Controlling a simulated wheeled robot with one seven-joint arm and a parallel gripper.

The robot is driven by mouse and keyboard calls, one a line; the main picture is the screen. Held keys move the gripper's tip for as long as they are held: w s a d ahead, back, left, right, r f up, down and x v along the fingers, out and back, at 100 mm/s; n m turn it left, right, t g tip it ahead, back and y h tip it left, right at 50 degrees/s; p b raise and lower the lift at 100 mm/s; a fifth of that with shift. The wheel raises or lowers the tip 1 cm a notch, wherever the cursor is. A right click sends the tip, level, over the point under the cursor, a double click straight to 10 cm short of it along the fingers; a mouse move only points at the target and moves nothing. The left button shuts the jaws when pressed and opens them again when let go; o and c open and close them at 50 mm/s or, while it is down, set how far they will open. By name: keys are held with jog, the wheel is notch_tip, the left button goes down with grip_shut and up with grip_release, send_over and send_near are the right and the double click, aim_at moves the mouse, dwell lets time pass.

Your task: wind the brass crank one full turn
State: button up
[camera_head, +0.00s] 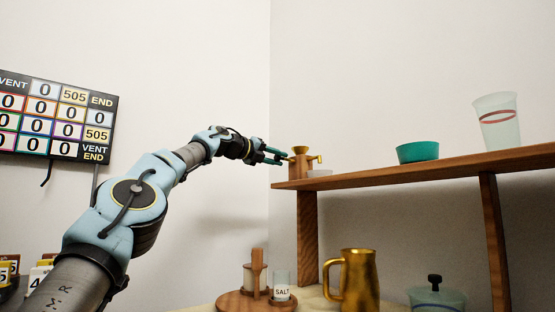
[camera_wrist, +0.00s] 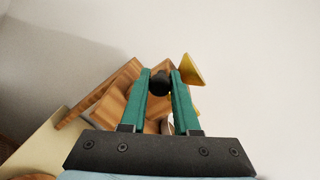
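A small mill with a brass funnel (camera_head: 300,150) stands near the left end of the wooden shelf. A brass crank-like part (camera_head: 318,158) sticks out on its right side. My gripper (camera_head: 275,156) reaches in from the left, its teal fingers close beside the mill. In the wrist view, a dark round knob (camera_wrist: 160,83) sits between the fingertips, and the brass funnel (camera_wrist: 192,70) shows just right of them. The fingers are apart, with the knob nearly filling the gap. Whether they press on it cannot be told. The fingers hide much of the mill in the wrist view.
A pale small dish (camera_head: 319,173), a teal bowl (camera_head: 418,152) and a clear cup (camera_head: 497,122) share the wooden shelf (camera_head: 380,177). Below stand a brass jug (camera_head: 360,280), a salt jar (camera_head: 281,287) and a lidded pot (camera_head: 437,298). The air above the mill is clear.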

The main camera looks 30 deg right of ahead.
jog(key=shift+o, duration=0.7)
jog(key=shift+s+d+f, duration=0.15)
jog(key=shift+s+d, duration=0.05)
jog(key=shift+d, duration=0.1)
jog(key=o, duration=0.3)
jog(key=shift+w+a, duration=0.1)
jog(key=shift+a, duration=0.05)
jog(key=s+a+b, duration=0.1)
jog(key=a+b, duration=0.4)
jog(key=a, duration=0.5)
jog(key=shift+s+a+r, duration=0.3)
jog(key=shift+s+r, duration=0.1)
jog(key=shift+r, duration=0.05)
